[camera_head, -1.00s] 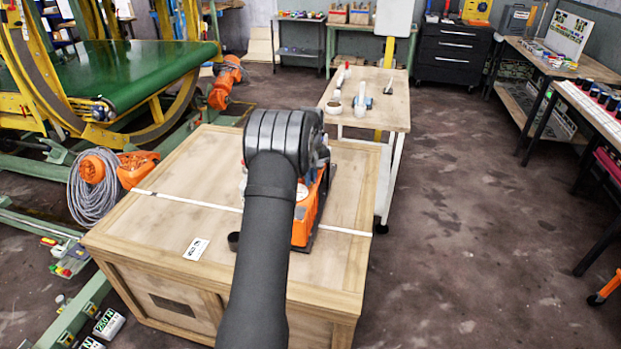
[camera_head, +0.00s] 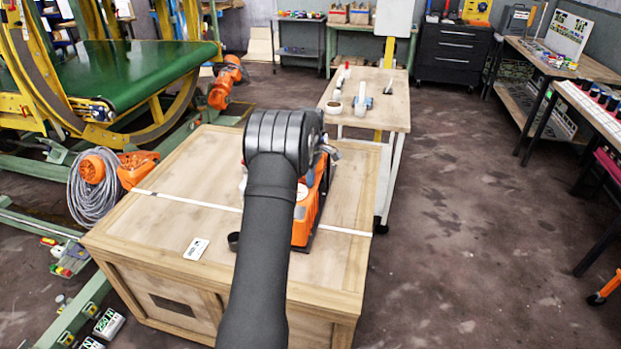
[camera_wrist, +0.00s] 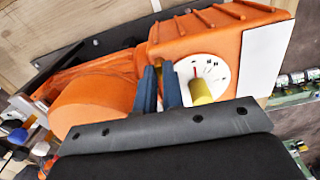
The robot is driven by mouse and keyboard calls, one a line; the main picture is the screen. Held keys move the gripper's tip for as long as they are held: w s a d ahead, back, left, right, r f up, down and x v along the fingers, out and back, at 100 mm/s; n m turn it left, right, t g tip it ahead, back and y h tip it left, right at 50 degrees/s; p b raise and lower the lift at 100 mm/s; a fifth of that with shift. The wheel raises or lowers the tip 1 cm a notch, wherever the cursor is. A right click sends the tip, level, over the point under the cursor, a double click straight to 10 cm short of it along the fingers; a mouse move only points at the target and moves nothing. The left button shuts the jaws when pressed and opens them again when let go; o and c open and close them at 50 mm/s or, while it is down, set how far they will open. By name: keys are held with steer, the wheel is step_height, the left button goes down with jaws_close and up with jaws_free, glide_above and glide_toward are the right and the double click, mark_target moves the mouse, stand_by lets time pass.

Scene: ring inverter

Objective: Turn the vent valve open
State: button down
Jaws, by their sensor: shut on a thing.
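An orange unit (camera_head: 308,212) stands on the wooden crate, partly hidden behind my arm in the head view. In the wrist view the orange unit (camera_wrist: 195,35) fills the middle, with a white dial (camera_wrist: 217,69) and a yellow knob (camera_wrist: 201,91) on its face. My gripper (camera_wrist: 160,66) has two blue fingers close together, just left of the dial and knob. They are shut on a small part at the unit's face, which I take to be the vent valve; the fingers hide most of it. The head view hides the fingers behind my wrist.
The wooden crate (camera_head: 185,185) with a white strap carries the unit. A small black ring (camera_head: 233,241) and a label card (camera_head: 196,249) lie on its top. A wooden table (camera_head: 391,112) with tools stands behind. A coiled grey hose (camera_head: 92,190) is at left.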

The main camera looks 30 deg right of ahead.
steer(key=shift+n, duration=0.3)
steer(key=c, duration=1.5)
jaws_free()
steer(key=shift+c, duration=0.2)
steer(key=shift+r, duration=0.1)
step_height(320, 180, up, 17)
step_height(320, 180, down, 17)
steer(key=shift+f, duration=0.1)
